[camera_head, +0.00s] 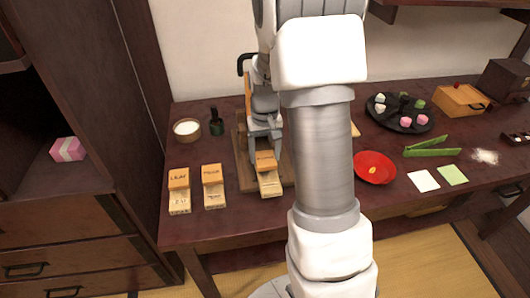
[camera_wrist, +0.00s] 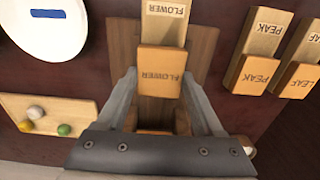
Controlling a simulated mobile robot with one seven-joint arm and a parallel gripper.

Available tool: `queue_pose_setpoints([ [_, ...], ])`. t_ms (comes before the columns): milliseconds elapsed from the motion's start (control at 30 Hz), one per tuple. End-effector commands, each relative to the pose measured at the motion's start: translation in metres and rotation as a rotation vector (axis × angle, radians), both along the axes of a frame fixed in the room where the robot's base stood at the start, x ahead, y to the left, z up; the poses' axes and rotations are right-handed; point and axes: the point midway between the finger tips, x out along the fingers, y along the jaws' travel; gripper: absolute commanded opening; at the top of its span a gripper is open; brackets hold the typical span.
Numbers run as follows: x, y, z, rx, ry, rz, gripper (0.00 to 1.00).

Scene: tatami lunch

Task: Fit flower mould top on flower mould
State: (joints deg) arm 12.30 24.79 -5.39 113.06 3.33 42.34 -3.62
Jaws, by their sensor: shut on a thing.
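The flower mould top (camera_head: 265,160) is an orange wooden block marked FLOWER. It also shows in the wrist view (camera_wrist: 161,70). My gripper (camera_head: 265,147) is shut on it, with one fingertip at each side in the wrist view (camera_wrist: 160,82). The flower mould (camera_head: 270,185) is a paler block, also marked FLOWER, on a brown wooden board (camera_head: 246,178). In the wrist view the mould (camera_wrist: 165,25) shows beyond the top. The top overlaps the mould's near part there. I cannot tell whether they touch or are seated.
Peak mould (camera_head: 214,196) and leaf mould (camera_head: 179,200) stand left of the board. A bowl of white stuff (camera_head: 187,129) stands behind them. A red plate (camera_head: 375,168) is right of my arm. The wrist view shows a wooden tray with coloured balls (camera_wrist: 75,104).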

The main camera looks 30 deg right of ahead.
Motion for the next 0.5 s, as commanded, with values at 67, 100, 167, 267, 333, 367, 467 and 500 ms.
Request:
queue_pose_setpoints([
  [67,-0.0001,0.0,-0.0023,0.0,0.0,0.0,0.15],
  [100,-0.0001,0.0,-0.003,0.0,0.0,0.0,0.15],
  [167,-0.0001,0.0,-0.0041,0.0,0.0,0.0,0.15],
  [267,0.0,0.0,-0.003,0.0,0.0,0.0,0.87],
  [333,0.0,0.0,-0.0029,0.0,0.0,0.0,0.99],
  [367,0.0,0.0,-0.0029,0.0,0.0,0.0,1.0],
  [467,0.0,0.0,-0.0029,0.0,0.0,0.0,1.0],
  [500,0.0,0.0,-0.0029,0.0,0.0,0.0,1.0],
])
